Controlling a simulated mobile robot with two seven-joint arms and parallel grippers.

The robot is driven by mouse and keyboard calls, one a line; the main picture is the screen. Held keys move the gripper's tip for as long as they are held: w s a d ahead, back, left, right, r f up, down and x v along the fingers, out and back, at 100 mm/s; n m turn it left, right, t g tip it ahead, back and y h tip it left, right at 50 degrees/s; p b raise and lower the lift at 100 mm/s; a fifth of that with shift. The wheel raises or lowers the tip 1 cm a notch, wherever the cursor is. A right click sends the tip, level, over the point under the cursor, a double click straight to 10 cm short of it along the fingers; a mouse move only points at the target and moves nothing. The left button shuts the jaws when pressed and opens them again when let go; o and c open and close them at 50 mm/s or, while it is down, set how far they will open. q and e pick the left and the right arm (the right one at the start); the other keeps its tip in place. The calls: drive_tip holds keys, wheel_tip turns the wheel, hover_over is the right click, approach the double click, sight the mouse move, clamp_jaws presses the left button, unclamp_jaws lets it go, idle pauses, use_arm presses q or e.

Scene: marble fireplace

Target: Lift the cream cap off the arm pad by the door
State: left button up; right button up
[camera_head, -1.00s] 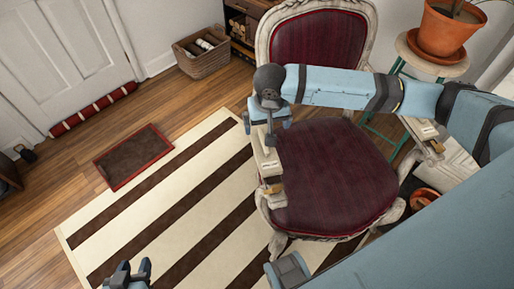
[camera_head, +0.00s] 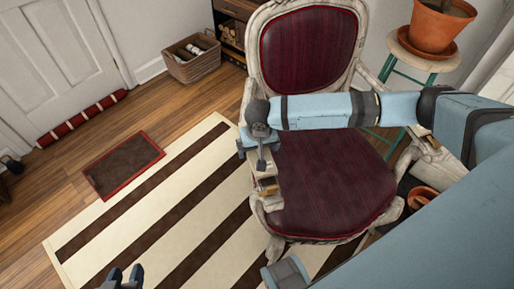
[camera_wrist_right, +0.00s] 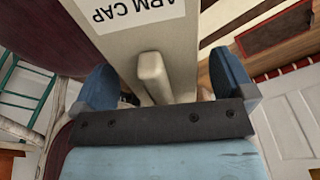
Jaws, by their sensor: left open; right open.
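The cream cap (camera_head: 253,168) sits on the door-side arm of the chair in the head view. In the right wrist view the cap (camera_wrist_right: 120,45) shows a white "ARM CAP" label and a raised cream grip bar (camera_wrist_right: 152,75). My right gripper (camera_head: 262,163) is over the cap, pointing down. Its two blue fingers (camera_wrist_right: 165,85) stand apart on either side of the grip bar, with gaps visible. The arm pad under the cap is mostly hidden. My left gripper (camera_head: 123,277) is open and empty at the bottom edge, far from the cap.
The chair's red seat (camera_head: 325,185) is clear. A stool with a potted plant (camera_head: 440,28) stands behind right. A wicker basket (camera_head: 193,62), small doormat (camera_head: 123,165), striped rug (camera_head: 150,225) and door (camera_head: 60,55) lie left.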

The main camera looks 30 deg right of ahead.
drive_tip(key=c, duration=1)
drive_tip(key=shift+r, duration=0.1)
